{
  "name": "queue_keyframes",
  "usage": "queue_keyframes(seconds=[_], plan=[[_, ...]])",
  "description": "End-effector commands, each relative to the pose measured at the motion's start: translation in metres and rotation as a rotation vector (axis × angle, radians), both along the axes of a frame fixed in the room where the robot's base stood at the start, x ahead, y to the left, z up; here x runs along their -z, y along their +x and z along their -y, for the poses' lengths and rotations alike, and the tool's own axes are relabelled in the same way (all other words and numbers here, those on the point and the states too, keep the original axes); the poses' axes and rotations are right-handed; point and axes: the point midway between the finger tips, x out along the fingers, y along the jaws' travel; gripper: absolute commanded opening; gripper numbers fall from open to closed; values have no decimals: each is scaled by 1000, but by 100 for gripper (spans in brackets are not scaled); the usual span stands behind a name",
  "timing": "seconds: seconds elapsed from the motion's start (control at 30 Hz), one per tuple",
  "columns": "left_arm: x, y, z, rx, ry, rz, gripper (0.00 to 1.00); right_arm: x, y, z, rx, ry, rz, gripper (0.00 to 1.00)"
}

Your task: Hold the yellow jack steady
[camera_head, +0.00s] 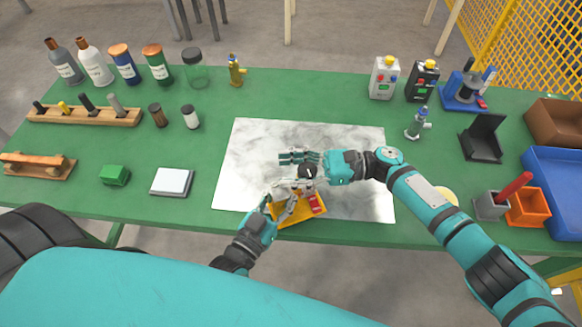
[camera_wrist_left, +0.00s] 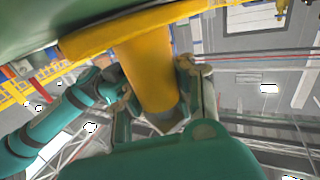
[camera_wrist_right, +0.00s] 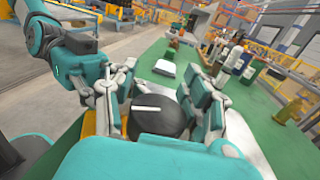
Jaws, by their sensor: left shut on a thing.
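The yellow jack (camera_head: 287,219) sits at the front edge of the metal sheet on the green table, with a red patch on its right side. My left gripper (camera_head: 278,207) is at its left side; in the left wrist view its fingers are shut on the yellow cylindrical part (camera_wrist_left: 148,70) of the jack. My right gripper (camera_head: 300,171) is above the jack, fingers apart on either side of a round black cap (camera_wrist_right: 160,118) with a white mark. Whether a finger touches the cap I cannot tell. My grippers hide part of the jack.
The metal sheet (camera_head: 250,150) is mostly bare. A white-topped block (camera_head: 172,182) and a green block (camera_head: 115,175) are to the left. A grey bin (camera_head: 490,206) and an orange bin (camera_head: 528,207) are to the right. Bottles stand at the back left.

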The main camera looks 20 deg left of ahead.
Motion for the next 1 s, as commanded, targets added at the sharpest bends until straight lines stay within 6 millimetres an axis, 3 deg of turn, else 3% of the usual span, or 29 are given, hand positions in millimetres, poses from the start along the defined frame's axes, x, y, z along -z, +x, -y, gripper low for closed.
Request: queue_keyframes(seconds=[0.03, 0.37, 1.0], plan=[[3, -1, 0, 0, -1, -6, 0, 0, 0, 0, 0, 0, 0, 43], [3, -1, 0, 0, 0, -6, 0, 0, 0, 0, 0, 0, 0, 0], [2, -1, -1, -2, 1, -6, 0, 0, 2, 2, 5, -1, 0, 0]])
